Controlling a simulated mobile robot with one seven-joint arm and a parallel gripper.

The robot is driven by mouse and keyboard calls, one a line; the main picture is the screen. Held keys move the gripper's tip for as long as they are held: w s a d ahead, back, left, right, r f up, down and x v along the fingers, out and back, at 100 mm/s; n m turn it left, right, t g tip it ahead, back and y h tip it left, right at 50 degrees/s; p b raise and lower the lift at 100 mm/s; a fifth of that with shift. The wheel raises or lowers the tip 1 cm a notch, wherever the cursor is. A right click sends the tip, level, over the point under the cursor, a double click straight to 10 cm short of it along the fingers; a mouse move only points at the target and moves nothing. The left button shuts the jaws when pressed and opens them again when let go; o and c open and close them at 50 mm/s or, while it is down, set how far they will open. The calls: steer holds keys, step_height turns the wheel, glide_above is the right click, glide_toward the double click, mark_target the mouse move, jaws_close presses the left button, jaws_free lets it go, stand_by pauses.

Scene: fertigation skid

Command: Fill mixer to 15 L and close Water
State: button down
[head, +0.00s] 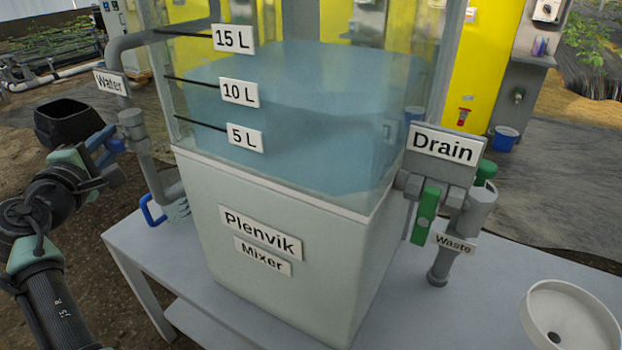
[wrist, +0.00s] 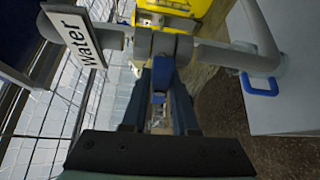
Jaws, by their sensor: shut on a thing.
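The clear-walled Plenvik mixer (head: 270,230) holds blue water (head: 300,110). The water surface appears between the 10 L mark (head: 239,92) and the 15 L mark (head: 234,38). The Water sign (head: 110,83) hangs on the grey inlet pipe at the left; it also shows in the wrist view (wrist: 74,38). Below it is the Water valve (head: 131,124) with a blue handle (wrist: 162,70). My gripper (head: 108,146) is shut on this handle; in the wrist view its fingers (wrist: 160,92) flank it. The fingers hide part of the handle.
A second blue handle (head: 152,211) sits low on the left, beside the mixer. The Drain sign (head: 443,143), a green handle (head: 425,214) and the Waste pipe are at the right. A white round basin (head: 570,320) stands at the table's right. Soil floor is open at left.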

steer(key=shift+r+n+g+h+p, duration=0.25)
steer(key=shift+n+g+p, duration=0.55)
steer(key=shift+p, duration=2.3)
steer(key=shift+r+n+g+h+p, duration=0.2)
steer(key=shift+n+g+p, duration=0.55)
steer(key=shift+p, duration=2.3)
steer(key=shift+f+n+p, duration=0.1)
steer(key=shift+n+p, duration=0.3)
steer(key=shift+n, duration=0.05)
steer(key=shift+f+h, duration=0.25)
steer(key=shift+f, duration=0.2)
